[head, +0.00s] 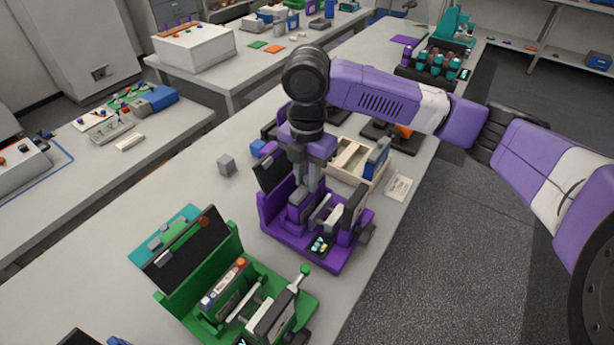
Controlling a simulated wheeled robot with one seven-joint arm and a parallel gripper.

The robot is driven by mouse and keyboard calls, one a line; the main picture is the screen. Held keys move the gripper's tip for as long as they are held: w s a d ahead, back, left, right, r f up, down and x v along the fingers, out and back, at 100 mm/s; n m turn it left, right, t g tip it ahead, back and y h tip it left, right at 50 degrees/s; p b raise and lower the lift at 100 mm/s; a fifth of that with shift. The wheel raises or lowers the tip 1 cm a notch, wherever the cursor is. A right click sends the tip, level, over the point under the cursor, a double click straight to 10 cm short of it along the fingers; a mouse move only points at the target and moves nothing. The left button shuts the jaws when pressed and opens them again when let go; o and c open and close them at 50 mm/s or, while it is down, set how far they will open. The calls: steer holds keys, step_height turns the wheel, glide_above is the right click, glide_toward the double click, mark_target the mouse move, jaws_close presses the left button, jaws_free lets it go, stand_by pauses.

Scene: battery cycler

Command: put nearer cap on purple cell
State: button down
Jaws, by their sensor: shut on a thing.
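The purple cell (318,254) is a purple bench fixture in the middle of the table, with a raised dark panel, grey blocks and a small lit display on its front. My gripper (311,188) points straight down into it, between the dark panel and the grey upright block. The fingers are shut on a small grey piece, mostly hidden by the fingers and the fixture. I cannot tell for sure that this piece is the cap, or whether it touches the cell. A loose grey block (226,165) stands on the table left of the purple cell.
A green fixture (237,292) with a raised dark panel stands in front, to the left. Behind the purple cell are a pale compartment tray (347,164) and a blue block (262,148). A paper card (398,187) lies near the right table edge. Table left of the purple cell is mostly clear.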

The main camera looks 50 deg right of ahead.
stand_by(0.3)
steer(key=c, duration=0.7)
jaws_free()
steer(key=shift+r+p, duration=2.8)
steer(key=shift+r, duration=0.7)
jaws_close()
